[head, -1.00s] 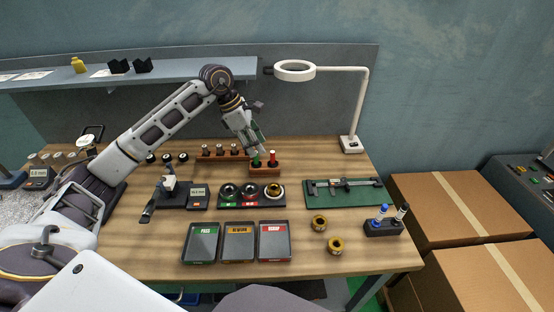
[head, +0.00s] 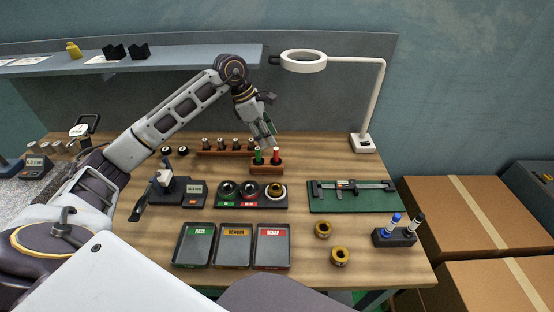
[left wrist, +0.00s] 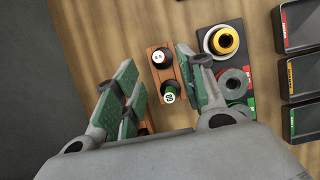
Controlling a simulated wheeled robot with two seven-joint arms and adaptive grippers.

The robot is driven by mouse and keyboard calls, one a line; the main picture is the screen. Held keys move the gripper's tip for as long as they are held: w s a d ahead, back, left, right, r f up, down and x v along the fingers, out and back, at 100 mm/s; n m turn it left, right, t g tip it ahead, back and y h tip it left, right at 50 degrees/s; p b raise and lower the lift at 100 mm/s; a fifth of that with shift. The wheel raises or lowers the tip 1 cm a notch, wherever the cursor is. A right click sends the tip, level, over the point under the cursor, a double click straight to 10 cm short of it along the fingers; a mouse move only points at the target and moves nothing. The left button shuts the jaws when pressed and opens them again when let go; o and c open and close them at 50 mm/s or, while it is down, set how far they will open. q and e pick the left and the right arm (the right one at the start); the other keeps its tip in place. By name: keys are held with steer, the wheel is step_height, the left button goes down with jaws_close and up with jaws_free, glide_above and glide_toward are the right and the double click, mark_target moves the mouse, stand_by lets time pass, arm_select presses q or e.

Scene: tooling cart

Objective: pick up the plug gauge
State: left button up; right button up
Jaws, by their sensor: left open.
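Two plug gauges stand upright in a small wooden block (head: 266,170): one with a green handle (head: 258,156) and one with a red handle (head: 276,156). My left gripper (head: 268,138) is open and empty, just above and behind the block in the head view. No contact with the fingers is visible. My right gripper is not in view.
A rack of pins (head: 224,152) stands behind left of the block. Ring gauges on a black base (head: 250,203) lie in front, with a caliper on a green mat (head: 355,208) to the right. A ring lamp (head: 303,61) rises at the back right. Three trays (head: 233,265) lie nearer.

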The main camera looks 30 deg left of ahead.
mark_target(275, 148)
arm_select(q)
steer(key=shift+d+f, duration=0.1)
steer(key=shift+f, duration=0.1)
steer(key=shift+x, duration=0.8)
steer(key=shift+f, duration=0.1)
steer(key=shift+w+d+f, duration=0.1)
steer(key=shift+d+f, duration=0.2)
steer(key=shift+f, duration=0.3)
steer(key=p+x, duration=0.1)
steer(key=x, duration=0.1)
steer(key=shift+w+d+f, duration=0.15)
steer(key=shift+f, duration=0.2)
steer(key=shift+w+d+f, duration=0.1)
steer(key=shift+d+f, duration=0.05)
steer(key=shift+f, duration=0.35)
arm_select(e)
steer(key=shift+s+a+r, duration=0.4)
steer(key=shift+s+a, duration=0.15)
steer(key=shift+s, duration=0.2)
